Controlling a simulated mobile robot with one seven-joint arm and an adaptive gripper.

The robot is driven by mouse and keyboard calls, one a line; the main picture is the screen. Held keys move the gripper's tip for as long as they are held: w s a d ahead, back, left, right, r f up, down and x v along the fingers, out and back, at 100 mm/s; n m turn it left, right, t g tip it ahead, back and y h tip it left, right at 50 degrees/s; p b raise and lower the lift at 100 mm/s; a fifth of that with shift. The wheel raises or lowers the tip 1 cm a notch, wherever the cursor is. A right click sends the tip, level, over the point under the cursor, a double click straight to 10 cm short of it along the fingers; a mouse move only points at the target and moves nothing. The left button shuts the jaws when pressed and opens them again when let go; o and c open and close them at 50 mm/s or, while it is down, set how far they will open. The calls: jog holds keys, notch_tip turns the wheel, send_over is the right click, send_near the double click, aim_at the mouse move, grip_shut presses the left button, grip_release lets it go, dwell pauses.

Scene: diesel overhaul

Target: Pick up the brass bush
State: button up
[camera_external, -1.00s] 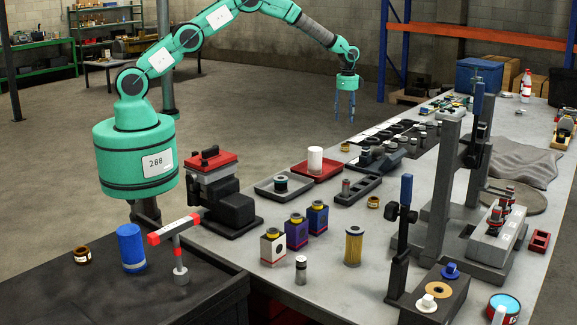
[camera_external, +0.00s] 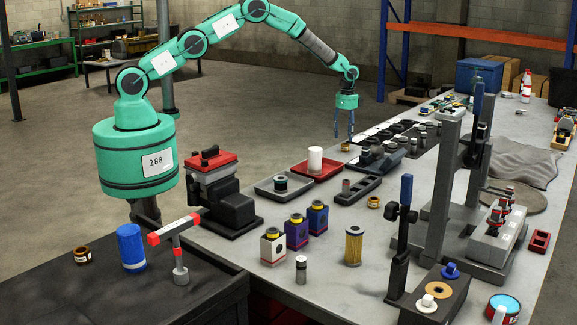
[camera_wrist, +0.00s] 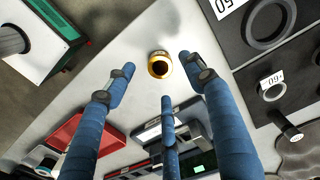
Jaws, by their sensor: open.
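A brass bush (camera_external: 345,147), a short gold ring with a dark bore, stands on the far left part of the grey bench. It shows in the wrist view (camera_wrist: 160,65) between and beyond my fingertips. My gripper (camera_external: 344,136) is open and empty, pointing down just above this bush, with a gap between them. Its blue fingers spread around the bush in the wrist view without touching it. Two similar brass rings show in the external view: one on the bench (camera_external: 373,202) and one on the dark table (camera_external: 82,255).
A red tray (camera_external: 325,171) with a white cylinder stands close by, nearer the camera. Dark mats (camera_wrist: 300,45) with rings lie to the right in the wrist view. Tall grey stands rise farther right.

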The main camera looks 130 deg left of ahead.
aim_at(345, 144)
jog(key=shift+f, duration=0.1)
jog(key=shift+f+p, duration=0.3)
jog(key=shift+f, duration=2.25)
grip_shut()
jog(key=shift+r, duration=0.2)
jog(key=shift+r, duration=0.65)
jog(key=shift+s+d+r, duration=0.1)
jog(key=shift+d+r, duration=0.1)
jog(key=shift+r, duration=0.3)
jog(key=shift+s+d+r, duration=0.1)
jog(key=shift+d+r, duration=0.05)
jog(key=shift+r, duration=0.35)
jog(key=s+d+r+b, duration=0.1)
jog(key=s+d, duration=0.7)
jog(key=d, duration=0.4)
jog(key=shift+s+d+r, duration=0.2)
jog(key=shift+s+d, duration=0.1)
